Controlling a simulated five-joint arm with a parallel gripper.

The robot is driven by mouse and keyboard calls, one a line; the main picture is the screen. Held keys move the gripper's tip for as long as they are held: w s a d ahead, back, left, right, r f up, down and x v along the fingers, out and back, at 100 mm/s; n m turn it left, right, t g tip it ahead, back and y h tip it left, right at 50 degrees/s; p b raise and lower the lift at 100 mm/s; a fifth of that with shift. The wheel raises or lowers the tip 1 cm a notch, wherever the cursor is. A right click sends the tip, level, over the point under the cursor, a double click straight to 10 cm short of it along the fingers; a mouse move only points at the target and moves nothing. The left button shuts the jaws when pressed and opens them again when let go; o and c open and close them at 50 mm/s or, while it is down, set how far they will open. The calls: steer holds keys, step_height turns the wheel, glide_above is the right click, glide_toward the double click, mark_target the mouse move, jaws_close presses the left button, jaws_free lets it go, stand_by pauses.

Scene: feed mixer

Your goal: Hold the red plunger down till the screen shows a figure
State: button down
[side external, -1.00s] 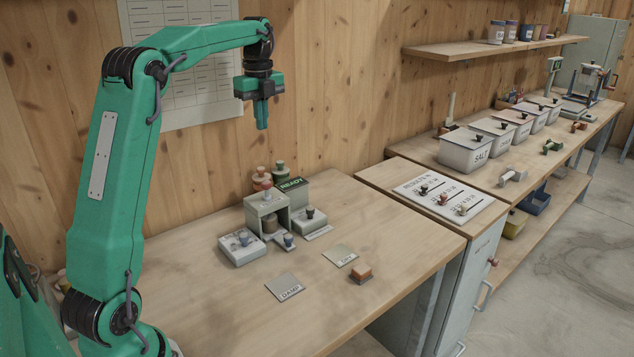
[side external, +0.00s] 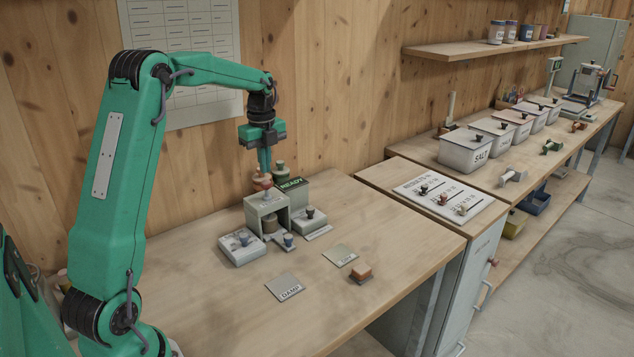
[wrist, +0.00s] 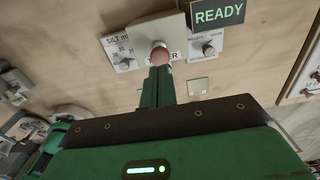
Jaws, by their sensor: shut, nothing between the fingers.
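The tester is a small grey block (side external: 253,206) on the bench, with a red plunger (side external: 262,182) on top. The plunger's round red head also shows in the wrist view (wrist: 160,54), just beyond my fingertips. My gripper (side external: 265,169) is shut and empty, pointing down with its tips at the plunger's head. I cannot tell whether they touch it or whether it is pressed. The screen (side external: 291,184) behind the block reads READY, and it also shows in the wrist view (wrist: 218,14).
Dial boxes (side external: 241,246) flank the block. A plate marked DAMP (side external: 284,287) and an orange-brown block (side external: 361,273) lie in front.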

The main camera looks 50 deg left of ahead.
mark_target(266, 180)
steer(key=shift+f, duration=1.15)
steer(key=shift+f, duration=1.6)
step_height(266, 180, up, 15)
stand_by(0.6)
steer(key=shift+d+f, duration=0.1)
